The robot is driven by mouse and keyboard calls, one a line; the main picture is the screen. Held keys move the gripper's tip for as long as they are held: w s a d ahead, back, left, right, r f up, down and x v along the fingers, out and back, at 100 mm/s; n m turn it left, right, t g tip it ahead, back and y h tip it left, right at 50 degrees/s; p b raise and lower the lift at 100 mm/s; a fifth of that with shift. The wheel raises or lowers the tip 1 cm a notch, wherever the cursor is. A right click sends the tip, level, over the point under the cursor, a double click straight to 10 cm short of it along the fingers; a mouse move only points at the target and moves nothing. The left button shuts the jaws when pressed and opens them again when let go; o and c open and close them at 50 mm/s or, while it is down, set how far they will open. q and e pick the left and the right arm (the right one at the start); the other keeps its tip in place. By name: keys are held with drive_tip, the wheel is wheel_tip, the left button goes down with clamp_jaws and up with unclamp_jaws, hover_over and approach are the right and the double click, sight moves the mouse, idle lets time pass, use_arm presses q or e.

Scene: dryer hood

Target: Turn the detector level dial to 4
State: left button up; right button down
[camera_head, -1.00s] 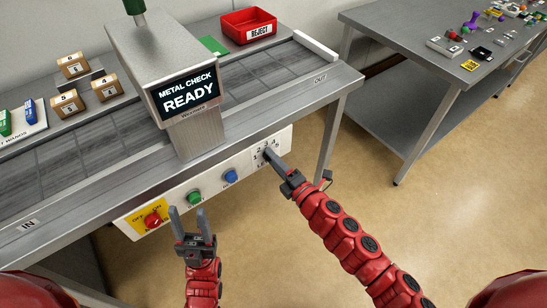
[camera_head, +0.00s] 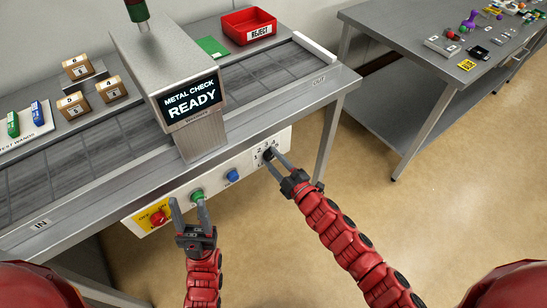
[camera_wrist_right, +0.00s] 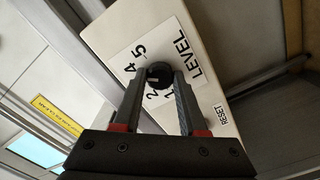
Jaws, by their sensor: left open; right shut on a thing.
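The level dial is a small black knob (camera_wrist_right: 159,75) on a white label with printed numbers and LEVEL, at the right end of the control panel (camera_head: 210,186). My right gripper (camera_head: 277,158) is at the dial, one finger on each side of it, and is shut on it. In the right wrist view a pale mark shows on the knob's left side; 1, 2, 4 and 5 are readable and a finger seems to hide 3. I cannot tell exactly which number the mark meets. My left gripper (camera_head: 187,203) is open and empty in front of the panel, near the green button.
The detector screen (camera_head: 190,98) reads METAL CHECK READY. A red reject bin (camera_head: 248,27) stands behind the conveyor.

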drive_tip(key=shift+m, duration=0.3)
drive_tip(key=shift+c, duration=2.2)
unclamp_jaws()
drive_tip(key=v, duration=1.7)
drive_tip(key=shift+s+d, duration=0.15)
drive_tip(key=shift+s, duration=0.05)
